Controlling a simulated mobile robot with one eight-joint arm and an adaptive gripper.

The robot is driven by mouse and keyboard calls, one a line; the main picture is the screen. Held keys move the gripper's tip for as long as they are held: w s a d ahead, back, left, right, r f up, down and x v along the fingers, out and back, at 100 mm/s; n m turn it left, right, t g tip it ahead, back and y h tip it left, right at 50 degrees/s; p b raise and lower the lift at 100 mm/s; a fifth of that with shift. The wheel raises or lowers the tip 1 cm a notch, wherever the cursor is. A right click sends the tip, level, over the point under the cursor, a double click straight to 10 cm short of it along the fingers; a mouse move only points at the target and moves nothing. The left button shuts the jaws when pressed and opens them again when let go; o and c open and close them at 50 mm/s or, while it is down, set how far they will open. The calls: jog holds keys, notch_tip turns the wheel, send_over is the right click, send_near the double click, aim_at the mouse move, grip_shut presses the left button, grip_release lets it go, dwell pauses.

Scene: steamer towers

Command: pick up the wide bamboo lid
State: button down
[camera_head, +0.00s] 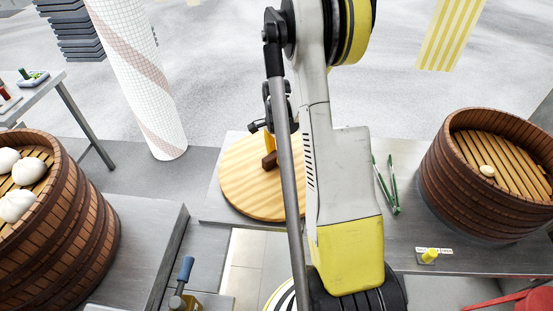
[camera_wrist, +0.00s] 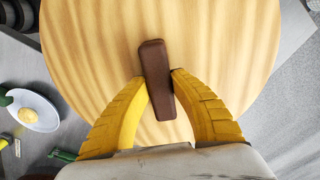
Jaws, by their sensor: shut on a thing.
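The wide bamboo lid (camera_head: 240,187) is a round, pale wooden disc at the middle of the head view, partly hidden behind my arm. It fills most of the wrist view (camera_wrist: 90,40). A dark brown bar handle (camera_wrist: 156,75) stands at its centre. My gripper (camera_wrist: 158,80) has its two yellow fingers on either side of the handle and is shut on it. In the head view my gripper (camera_head: 270,150) is mostly hidden by my arm. The lid appears to be at or just above the metal table; I cannot tell whether it touches.
A steamer tower with white buns (camera_head: 75,230) stands at left. Another steamer (camera_head: 470,200) with one small bun stands at right. Green tongs (camera_head: 386,187) and a small yellow object (camera_head: 430,254) lie on the metal table (camera_head: 410,225). A patterned column (camera_head: 135,75) rises behind.

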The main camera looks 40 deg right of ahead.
jog(key=shift+r+p, duration=0.4)
jog(key=shift+r, duration=0.15)
notch_tip(320, 180, up, 4)
jog(key=shift+f+p, duration=0.25)
jog(key=shift+p, duration=0.3)
jog(key=s+d+r+p, duration=0.2)
jog(key=s+d+r, duration=0.4)
jog(key=s+d, duration=0.2)
jog(key=shift+s+r, duration=0.2)
jog(key=shift+r, duration=0.2)
jog(key=c, duration=1.7)
grip_release()
grip_shut()
